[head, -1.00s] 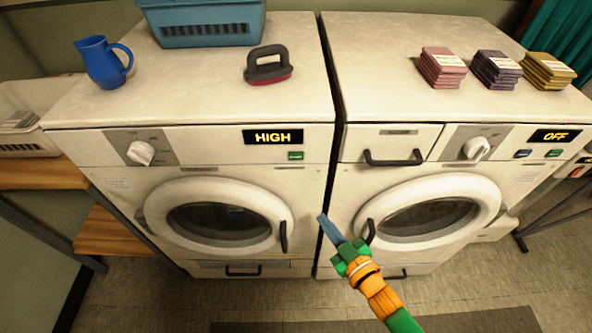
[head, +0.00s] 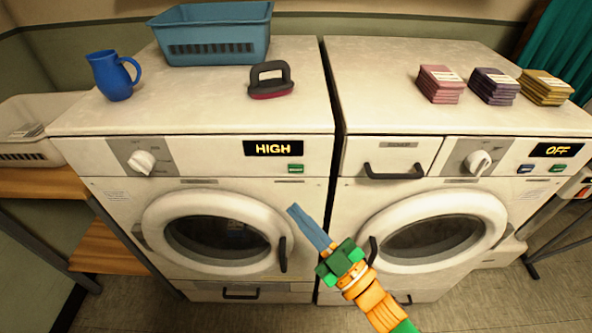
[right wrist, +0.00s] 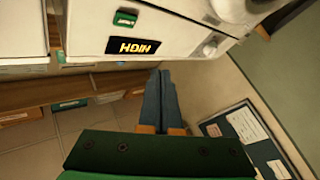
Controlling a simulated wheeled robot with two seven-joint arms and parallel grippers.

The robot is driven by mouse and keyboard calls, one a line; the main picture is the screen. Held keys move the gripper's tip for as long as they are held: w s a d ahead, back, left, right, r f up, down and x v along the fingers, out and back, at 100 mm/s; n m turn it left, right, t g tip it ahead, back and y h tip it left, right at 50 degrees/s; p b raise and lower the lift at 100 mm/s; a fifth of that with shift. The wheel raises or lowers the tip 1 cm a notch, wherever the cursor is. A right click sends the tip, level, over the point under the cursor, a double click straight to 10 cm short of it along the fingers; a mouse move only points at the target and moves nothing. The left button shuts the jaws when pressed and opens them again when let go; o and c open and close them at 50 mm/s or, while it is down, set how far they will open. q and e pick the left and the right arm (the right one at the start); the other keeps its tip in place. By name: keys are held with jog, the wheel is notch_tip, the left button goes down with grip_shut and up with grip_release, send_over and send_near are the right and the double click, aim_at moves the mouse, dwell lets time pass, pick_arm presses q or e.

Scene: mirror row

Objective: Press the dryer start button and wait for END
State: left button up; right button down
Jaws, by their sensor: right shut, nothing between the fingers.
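The dryer is the left white machine (head: 90,200), with a round door and a display (head: 272,148) reading HIGH in yellow. Its small green start button (head: 295,168) sits just below the display's right end. The display (right wrist: 133,47) and the green button (right wrist: 127,17) also show in the right wrist view. My right gripper (head: 297,211) is shut and empty, its blue fingers pointing up and left, below the button in the picture and apart from it. In the right wrist view its fingertips (right wrist: 160,78) are together, clear of the panel. My left gripper is not in view.
On top stand a blue basket (head: 215,48), a blue jug (head: 112,75), a dark brush (head: 270,80) and folded cloth stacks (head: 440,85). Door handles (head: 283,254) stick out near my right gripper.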

aim_at(289, 168)
jog(key=shift+w+b, duration=1.45)
jog(key=shift+w, duration=2.4)
jog(key=shift+w, duration=0.4)
jog(key=shift+w+b, duration=0.3)
jog(key=shift+w, duration=0.05)
jog(key=shift+s+p, duration=0.5)
jog(key=shift+s, duration=0.25)
